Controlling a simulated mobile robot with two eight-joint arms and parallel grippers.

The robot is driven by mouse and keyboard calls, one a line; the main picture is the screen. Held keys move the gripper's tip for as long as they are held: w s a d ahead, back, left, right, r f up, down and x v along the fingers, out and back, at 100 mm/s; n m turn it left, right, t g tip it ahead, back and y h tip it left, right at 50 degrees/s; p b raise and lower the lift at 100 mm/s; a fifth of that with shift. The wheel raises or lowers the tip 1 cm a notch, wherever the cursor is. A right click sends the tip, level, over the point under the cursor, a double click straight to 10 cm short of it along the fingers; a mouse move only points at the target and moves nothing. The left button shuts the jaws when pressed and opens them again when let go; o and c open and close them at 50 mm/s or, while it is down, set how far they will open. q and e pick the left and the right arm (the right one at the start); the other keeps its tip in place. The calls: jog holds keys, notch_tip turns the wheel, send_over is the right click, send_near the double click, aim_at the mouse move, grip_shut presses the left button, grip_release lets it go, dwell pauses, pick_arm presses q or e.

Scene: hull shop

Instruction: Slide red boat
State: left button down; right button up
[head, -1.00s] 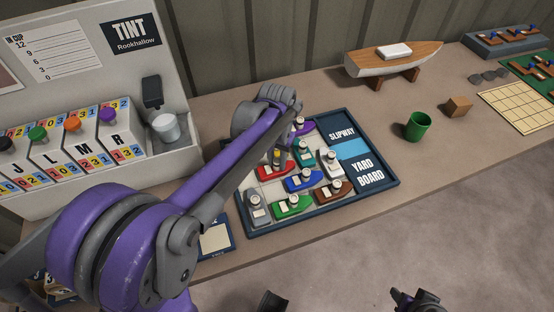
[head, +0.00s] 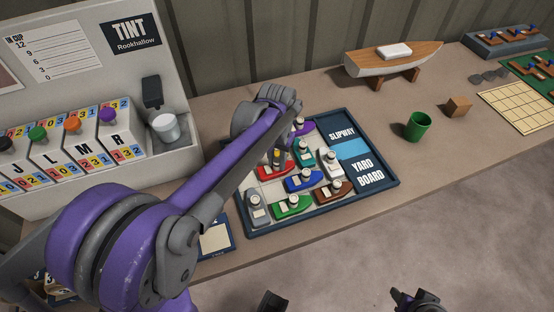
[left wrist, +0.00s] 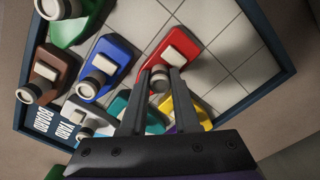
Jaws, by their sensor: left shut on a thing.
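The red boat (head: 275,172) sits on the tiled yard board (head: 318,217), near its left side. It shows larger in the left wrist view (left wrist: 186,67), lying at a slant with a pale cabin block. My left gripper (left wrist: 160,76) is over the red boat, its two dark fingers shut on the boat's round pale funnel. In the head view my purple arm hides most of this gripper. A blue boat (left wrist: 106,66) lies beside the red one, and a yellow boat (left wrist: 190,113) lies close to its funnel end.
Teal (head: 303,154), white (head: 332,168), green (head: 291,207), brown (head: 333,191), grey (head: 257,207) and purple (head: 305,127) boats share the board. Bare tiles lie past the red boat's bow in the wrist view. A raised dark rim surrounds the board.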

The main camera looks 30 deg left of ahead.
pick_arm(q)
jog(key=s+a, duration=0.4)
jog(key=s, duration=0.1)
jog(key=shift+a+p, duration=0.1)
jog(key=shift+p, duration=0.25)
jog(key=c, duration=1)
grip_release()
jog(key=o, duration=0.4)
jog(key=shift+s+a, duration=0.1)
jog(key=shift+s, duration=0.05)
jog(key=shift+c, duration=0.2)
notch_tip(320, 180, up, 11)
jog(key=p, duration=0.1)
